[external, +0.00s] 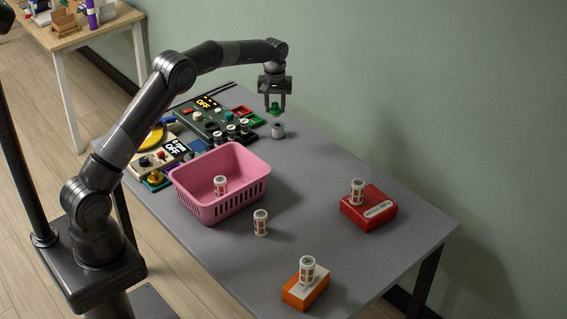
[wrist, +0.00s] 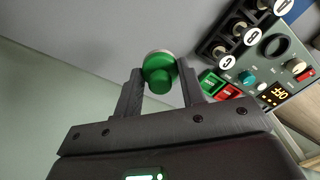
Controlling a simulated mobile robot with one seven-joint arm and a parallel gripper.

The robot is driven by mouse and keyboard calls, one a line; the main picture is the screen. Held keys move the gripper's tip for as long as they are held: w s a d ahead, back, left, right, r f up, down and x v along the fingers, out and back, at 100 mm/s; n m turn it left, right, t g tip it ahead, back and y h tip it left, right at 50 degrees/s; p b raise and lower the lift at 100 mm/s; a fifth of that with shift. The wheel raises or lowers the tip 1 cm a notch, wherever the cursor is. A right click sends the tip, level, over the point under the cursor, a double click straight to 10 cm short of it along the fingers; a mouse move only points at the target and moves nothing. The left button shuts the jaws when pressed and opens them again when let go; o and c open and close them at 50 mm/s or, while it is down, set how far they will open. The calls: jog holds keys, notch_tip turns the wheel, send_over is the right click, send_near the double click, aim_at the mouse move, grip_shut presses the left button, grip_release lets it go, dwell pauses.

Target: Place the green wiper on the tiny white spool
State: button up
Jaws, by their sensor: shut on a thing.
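The green wiper (external: 274,108) is a small round green piece between the fingers of my gripper (external: 275,103). My gripper is shut on it and points down over the far part of the table. In the wrist view the green wiper (wrist: 158,74) sits between the two fingertips. A small, pale, plain spool (external: 278,131) stands upright on the table just below the gripper, with a visible gap under the wiper. In the wrist view a pale rim of the spool (wrist: 157,52) shows behind the wiper, which hides most of it.
Control panels (external: 213,122) with knobs and displays lie left of the spool. A pink basket (external: 216,205) holds a red-and-white spool. A similar spool (external: 261,222) stands on the table; others stand on a red box (external: 368,212) and an orange box (external: 303,293). Table right of the pale spool is clear.

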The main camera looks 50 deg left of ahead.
jog(key=w+d, duration=0.3)
jog(key=d, duration=0.1)
send_over(278, 125)
notch_tip(278, 125, down, 6)
jog(key=shift+a+f, duration=0.15)
jog(key=shift+f, duration=2.1)
jog(key=shift+f, duration=0.1)
jog(key=o, duration=1)
